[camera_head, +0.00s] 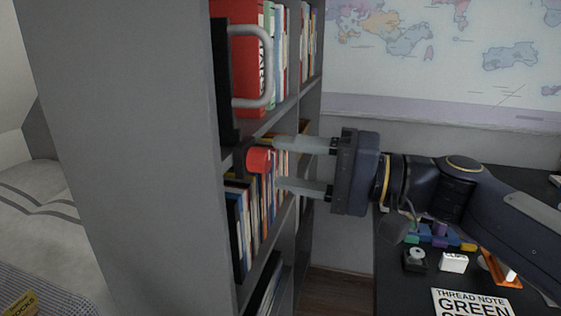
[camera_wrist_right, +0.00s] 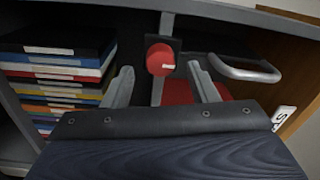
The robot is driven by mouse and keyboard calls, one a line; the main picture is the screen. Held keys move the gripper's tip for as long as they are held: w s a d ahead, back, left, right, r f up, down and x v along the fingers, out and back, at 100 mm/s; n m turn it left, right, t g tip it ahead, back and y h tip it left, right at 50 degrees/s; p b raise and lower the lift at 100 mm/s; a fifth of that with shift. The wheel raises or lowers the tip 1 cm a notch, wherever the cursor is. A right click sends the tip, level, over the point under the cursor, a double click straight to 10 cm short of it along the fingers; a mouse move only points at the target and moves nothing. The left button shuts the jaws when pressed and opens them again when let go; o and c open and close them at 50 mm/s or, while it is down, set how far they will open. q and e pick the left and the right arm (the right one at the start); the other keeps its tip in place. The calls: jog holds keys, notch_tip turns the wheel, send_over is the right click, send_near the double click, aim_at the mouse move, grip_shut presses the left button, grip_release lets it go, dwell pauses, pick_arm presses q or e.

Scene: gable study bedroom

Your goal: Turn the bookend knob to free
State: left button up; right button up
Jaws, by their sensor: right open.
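The bookend knob (camera_head: 258,159) is a red cylinder on a dark mount at the edge of the grey bookshelf. In the wrist view the knob (camera_wrist_right: 161,59) shows face-on with a small pale mark low on its face. My right gripper (camera_head: 277,162) is open, its two grey fingers pointing left at the knob, one above and one below its level in the head view. In the wrist view the fingers (camera_wrist_right: 160,75) stand apart on either side of the knob. I cannot tell whether either finger touches it. My left gripper is not in view.
A grey loop handle (camera_head: 265,65) stands out from the upper shelf, above the knob. Books (camera_head: 245,225) fill the shelf below. A bed (camera_head: 45,205) is at left.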

jog(key=v, duration=0.5)
jog(key=shift+s+d, duration=0.1)
jog(key=shift+d, duration=0.15)
jog(key=s+d+f+h+p, duration=0.1)
jog(key=s+d+f+h, duration=0.35)
jog(key=f, duration=0.55)
jog(key=s+d+f+h, duration=0.3)
jog(key=s+f+h, duration=0.2)
jog(key=f, duration=0.6)
jog(key=s+d+f+h+p, duration=0.1)
jog(key=s+d+f+h, duration=0.35)
jog(key=f, duration=0.55)
notch_tip(320, 180, up, 27)
jog(key=p, duration=2.6)
jog(key=shift+s, duration=0.4)
jog(key=shift+a+f, duration=0.1)
